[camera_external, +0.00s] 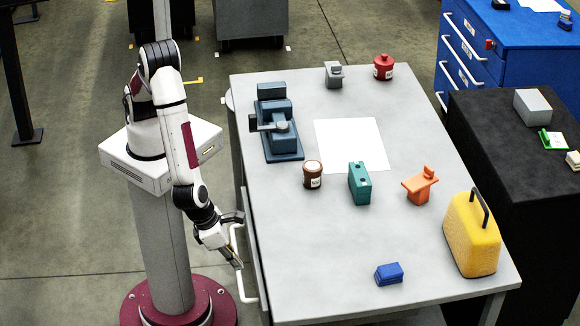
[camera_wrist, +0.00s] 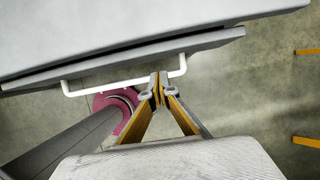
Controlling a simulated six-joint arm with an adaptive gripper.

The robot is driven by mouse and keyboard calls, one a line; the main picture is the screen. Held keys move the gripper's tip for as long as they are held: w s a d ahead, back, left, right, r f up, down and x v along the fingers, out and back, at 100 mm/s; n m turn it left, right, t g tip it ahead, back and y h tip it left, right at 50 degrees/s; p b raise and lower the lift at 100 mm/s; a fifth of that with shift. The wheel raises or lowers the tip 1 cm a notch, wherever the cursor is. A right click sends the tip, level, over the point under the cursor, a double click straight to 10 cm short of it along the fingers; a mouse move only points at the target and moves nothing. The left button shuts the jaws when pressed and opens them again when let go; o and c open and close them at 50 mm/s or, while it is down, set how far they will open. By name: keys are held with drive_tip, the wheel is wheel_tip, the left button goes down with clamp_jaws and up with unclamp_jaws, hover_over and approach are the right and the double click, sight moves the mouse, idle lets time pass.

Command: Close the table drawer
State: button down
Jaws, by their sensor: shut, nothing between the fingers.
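The table drawer (camera_external: 254,247) is on the left long side of the grey table, just under the tabletop. Its white bar handle (camera_external: 236,262) sticks out to the left. In the wrist view the drawer front (camera_wrist: 210,41) runs below the tabletop edge with a narrow dark gap between them. I cannot tell how far the drawer stands out. My gripper (camera_external: 238,263) is low beside the handle. In the wrist view its fingertips (camera_wrist: 160,86) meet by the right part of the handle (camera_wrist: 120,79), empty. I cannot tell whether they touch it.
Open floor (camera_external: 60,220) lies on the left.

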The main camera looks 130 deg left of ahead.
drive_tip(key=shift+v, duration=0.8)
drive_tip(key=d+t+y, duration=0.1)
drive_tip(key=s+d+f+t+y, duration=0.2)
drive_tip(key=d, duration=0.1)
drive_tip(key=shift+f, duration=0.2)
idle(0.6)
idle(0.4)
drive_tip(key=x, duration=1)
